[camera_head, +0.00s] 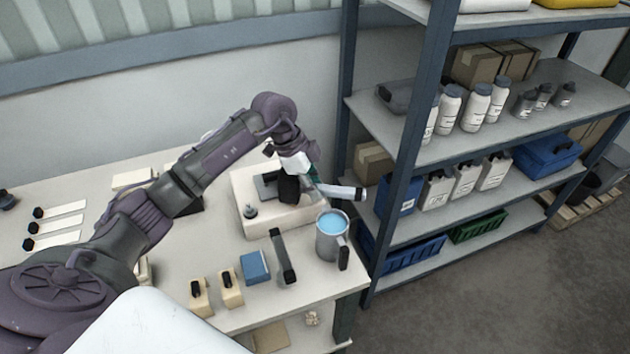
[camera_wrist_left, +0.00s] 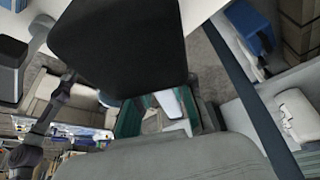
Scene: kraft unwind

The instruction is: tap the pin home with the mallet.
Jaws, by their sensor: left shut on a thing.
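My left gripper (camera_head: 310,175) is shut on the mallet (camera_head: 338,191), whose pale shaft with a dark end points right. A black block-like part beside the gripper looks like the mallet's head; a large black block (camera_wrist_left: 120,45) fills the top of the left wrist view. The mallet is held over the right part of a white fixture block (camera_head: 282,217) on the table. A small grey knobbed piece (camera_head: 250,211) stands at the fixture's left front and may be the pin; I cannot tell how deep it sits. My right gripper is not in view.
A grey mug (camera_head: 329,247) with blue contents stands near the table's right edge. A dark long tool (camera_head: 283,258), a blue block (camera_head: 255,267) and two tan blocks (camera_head: 231,290) line the front. A loaded shelf rack (camera_head: 401,160) stands close on the right.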

